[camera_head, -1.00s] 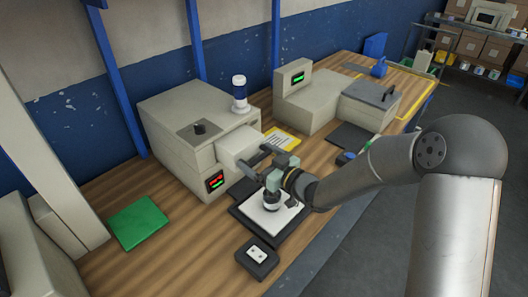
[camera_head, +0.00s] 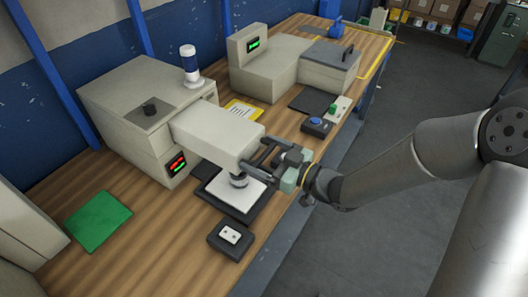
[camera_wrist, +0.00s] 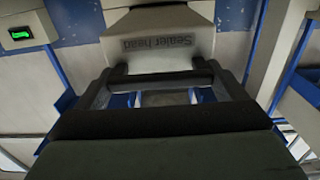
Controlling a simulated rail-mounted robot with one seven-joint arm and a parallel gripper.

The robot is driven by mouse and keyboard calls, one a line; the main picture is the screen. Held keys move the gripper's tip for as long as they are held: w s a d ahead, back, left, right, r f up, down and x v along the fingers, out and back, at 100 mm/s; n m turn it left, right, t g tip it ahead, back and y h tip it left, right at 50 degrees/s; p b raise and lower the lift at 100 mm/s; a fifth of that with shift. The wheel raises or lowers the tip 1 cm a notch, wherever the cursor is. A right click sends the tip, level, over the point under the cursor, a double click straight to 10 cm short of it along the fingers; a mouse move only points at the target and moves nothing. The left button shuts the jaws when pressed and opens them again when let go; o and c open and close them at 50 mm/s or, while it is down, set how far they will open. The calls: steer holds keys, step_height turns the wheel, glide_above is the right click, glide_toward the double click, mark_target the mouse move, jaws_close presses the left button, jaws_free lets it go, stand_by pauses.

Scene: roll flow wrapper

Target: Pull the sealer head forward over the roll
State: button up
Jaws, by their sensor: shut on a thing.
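The sealer head (camera_head: 214,132) is a pale grey block extended out of the front of the large wrapper housing (camera_head: 125,105). Its label faces me in the wrist view (camera_wrist: 160,45). My gripper (camera_head: 276,161) is shut on the dark handle (camera_head: 257,155) at the head's front end. The roll (camera_head: 238,181), a small light cylinder with a dark band, stands on the white pad (camera_head: 225,195) of a black tray. The head's front end is over or close above the roll, which is partly hidden; I cannot tell exact alignment.
A black block with a white socket-like face (camera_head: 231,236) sits in front of the tray. A green pad (camera_head: 97,220) lies left. A second machine (camera_head: 268,72) stands behind.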

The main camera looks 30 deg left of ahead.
steer(key=shift+d+f, duration=0.15)
steer(key=shift+d, duration=0.05)
steer(key=o, duration=1.1)
steer(key=shift+d, duration=0.2)
steer(key=shift+a, duration=0.15)
steer(key=s+d+b, duration=0.2)
steer(key=d, duration=1.5)
steer(key=shift+d, duration=0.25)
